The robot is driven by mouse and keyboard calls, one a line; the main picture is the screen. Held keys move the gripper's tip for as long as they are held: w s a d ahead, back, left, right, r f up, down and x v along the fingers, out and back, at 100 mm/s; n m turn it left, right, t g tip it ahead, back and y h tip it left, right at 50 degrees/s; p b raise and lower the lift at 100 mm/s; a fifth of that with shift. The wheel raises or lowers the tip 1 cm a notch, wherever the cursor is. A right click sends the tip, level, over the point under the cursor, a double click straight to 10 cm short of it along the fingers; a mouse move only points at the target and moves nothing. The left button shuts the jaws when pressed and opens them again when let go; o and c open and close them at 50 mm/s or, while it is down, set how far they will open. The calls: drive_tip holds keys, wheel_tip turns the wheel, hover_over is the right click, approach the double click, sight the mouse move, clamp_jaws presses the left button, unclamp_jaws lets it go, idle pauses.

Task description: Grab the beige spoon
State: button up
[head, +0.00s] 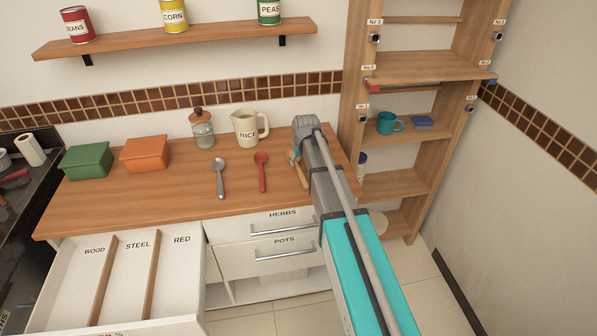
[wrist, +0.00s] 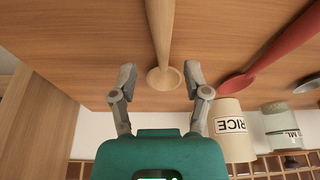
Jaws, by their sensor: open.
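The beige spoon (wrist: 162,40) lies on the wooden counter in the wrist view, its bowl end between the two open fingers of my gripper (wrist: 157,80). The fingers stand apart on either side of the bowl, with a gap visible on each side. In the head view a small part of the beige spoon (head: 301,174) shows beside my arm. My gripper (head: 297,154) is over the right end of the counter there, and my arm hides most of the spoon.
A red spoon (head: 262,172) and a grey spoon (head: 219,178) lie to the left. The rice pitcher (head: 246,130) and a glass jar (head: 203,133) stand behind them. The open drawer (head: 125,285) has sections labelled wood, steel and red. A shelf unit (head: 405,185) stands at the right.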

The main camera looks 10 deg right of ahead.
sight(299, 167)
drive_tip(key=shift+b+x, duration=1.45)
drive_tip(key=shift+x, duration=0.4)
drive_tip(key=shift+a, duration=0.1)
drive_tip(key=shift+c, duration=0.2)
clamp_jaws()
